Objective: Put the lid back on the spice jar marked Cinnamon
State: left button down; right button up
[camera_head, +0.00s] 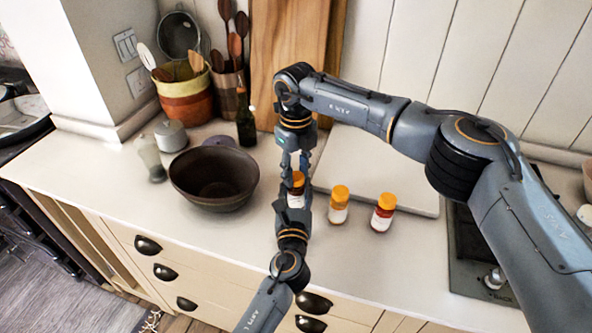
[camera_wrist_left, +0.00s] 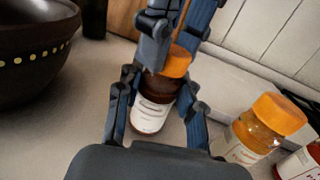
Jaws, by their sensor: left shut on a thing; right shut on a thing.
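A small spice jar (camera_head: 296,199) with a dark body and white label stands on the counter. My left gripper (camera_head: 294,194) is shut around its body; in the left wrist view the fingers lie on both sides of the jar (camera_wrist_left: 152,114). An orange lid (camera_head: 297,179) is at the top of the jar, also seen in the left wrist view (camera_wrist_left: 179,62). My right gripper (camera_head: 295,170) comes down from above and is shut on the lid. The lid looks in line with the jar; I cannot tell whether it is fully seated. The label is too small to read.
Two more orange-lidded jars, one yellowish (camera_head: 338,207) and one red (camera_head: 383,213), stand close to the right. A dark bowl (camera_head: 214,178) is at the left. A pale board (camera_head: 408,186) lies behind the jars. A dark bottle (camera_head: 245,122) stands at the back.

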jog(key=m, duration=0.6)
jog(key=shift+m, duration=0.3)
jog(key=m, duration=1.2)
jog(key=shift+d, duration=0.1)
jog(key=m, duration=1.1)
jog(key=o, duration=0.8)
jog(key=shift+c, duration=0.2)
